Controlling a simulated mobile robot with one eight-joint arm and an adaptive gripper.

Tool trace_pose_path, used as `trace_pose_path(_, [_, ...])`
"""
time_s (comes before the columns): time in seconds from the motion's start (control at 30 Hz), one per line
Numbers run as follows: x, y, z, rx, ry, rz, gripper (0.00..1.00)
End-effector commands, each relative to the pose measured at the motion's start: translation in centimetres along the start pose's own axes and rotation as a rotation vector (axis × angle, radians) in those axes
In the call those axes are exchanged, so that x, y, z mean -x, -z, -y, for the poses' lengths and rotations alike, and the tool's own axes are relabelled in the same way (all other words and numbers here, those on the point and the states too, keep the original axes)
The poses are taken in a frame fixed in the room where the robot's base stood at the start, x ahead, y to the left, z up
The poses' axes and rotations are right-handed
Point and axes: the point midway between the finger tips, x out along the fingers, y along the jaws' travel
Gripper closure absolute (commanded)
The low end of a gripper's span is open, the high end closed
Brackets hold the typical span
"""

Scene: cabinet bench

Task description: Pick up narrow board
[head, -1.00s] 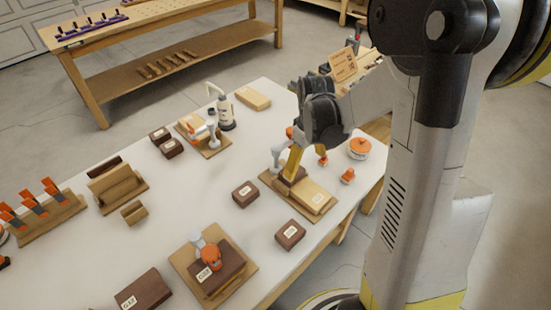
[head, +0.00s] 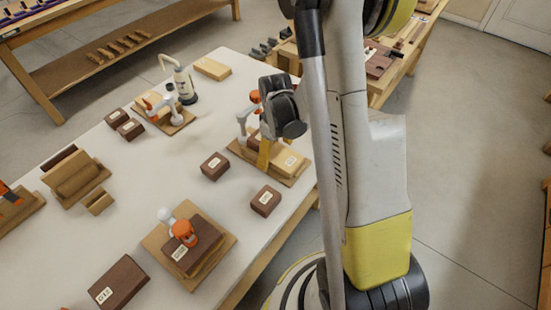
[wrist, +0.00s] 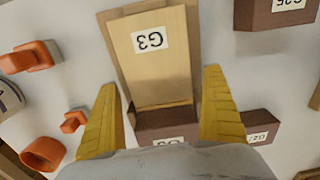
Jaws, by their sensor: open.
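A pale board labelled G3 (wrist: 153,55) lies on a wooden base beside a dark brown block (wrist: 165,124); I cannot tell for sure that it is the narrow board. In the head view the pale board (head: 288,160) is partly covered by my gripper (head: 265,157). In the wrist view my gripper (wrist: 163,105) is open, with one yellow finger on each side of the brown block and the near end of the pale board. Nothing is seen held. Whether the fingers touch anything is not clear.
An orange and white clamp (head: 250,110) stands at the same base. Small brown blocks (head: 214,166) and (head: 265,201) lie nearby. Bare white tabletop lies left of the base.

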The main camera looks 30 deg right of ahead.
Motion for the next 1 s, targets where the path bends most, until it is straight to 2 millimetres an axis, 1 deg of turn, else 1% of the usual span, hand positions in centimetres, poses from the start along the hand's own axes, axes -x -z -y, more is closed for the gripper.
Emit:
trace_pose_path(0.03, [-0.4, 0.0, 0.0, 0.000, 0.000, 0.000, 0.03])
trace_pose_path(0.2, [-0.2, 0.0, 0.0, 0.000, 0.000, 0.000, 0.03])
trace_pose_path(0.23, [-0.2, 0.0, 0.0, 0.000, 0.000, 0.000, 0.09])
trace_pose_path(0.27, [-0.2, 0.0, 0.0, 0.000, 0.000, 0.000, 0.18])
trace_pose_path(0.3, [-0.2, 0.0, 0.0, 0.000, 0.000, 0.000, 0.30])
trace_pose_path(0.37, [-0.2, 0.0, 0.0, 0.000, 0.000, 0.000, 0.49])
trace_pose_path(0.4, [-0.2, 0.0, 0.0, 0.000, 0.000, 0.000, 0.61])
trace_pose_path(0.43, [-0.2, 0.0, 0.0, 0.000, 0.000, 0.000, 0.67])
trace_pose_path(0.77, [-0.1, 0.0, 0.0, 0.000, 0.000, 0.000, 0.67])
trace_pose_path(0.87, [0.4, 0.0, 0.0, 0.000, 0.000, 0.000, 0.67])
trace_pose_path(1.0, [1.8, 0.0, 0.0, 0.000, 0.000, 0.000, 0.67])
